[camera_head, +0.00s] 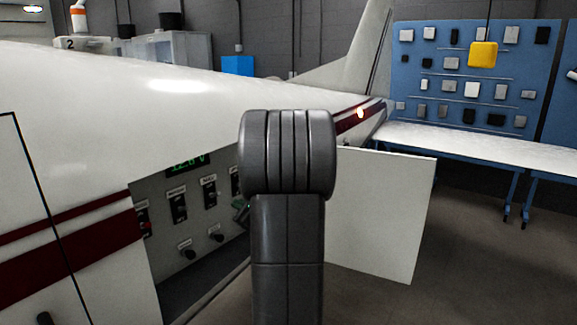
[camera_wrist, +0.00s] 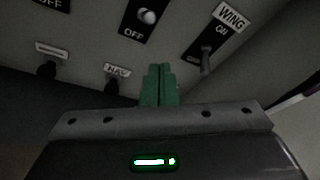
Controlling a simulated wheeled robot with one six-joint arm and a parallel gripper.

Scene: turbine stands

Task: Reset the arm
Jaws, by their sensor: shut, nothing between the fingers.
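My gripper (camera_wrist: 159,70) is shut and empty in the wrist view, its green fingers pressed together below the control panel (camera_wrist: 165,55). The fingertips lie between the NAV knob (camera_wrist: 112,86) and the WING switch (camera_wrist: 206,60). They appear apart from both, but the depth is hard to judge. In the head view, my arm stands upright in the middle and hides the right part of the panel (camera_head: 163,235). A bit of my gripper (camera_head: 241,212) shows at the arm's left edge, close to the panel.
The panel sits in an opening of the white aircraft fuselage (camera_head: 150,100), under a green display (camera_head: 187,163). A white open door (camera_head: 380,215) stands right of my arm. A long workbench (camera_head: 470,143) and blue tool board (camera_head: 440,95) are behind. Floor is clear at lower right.

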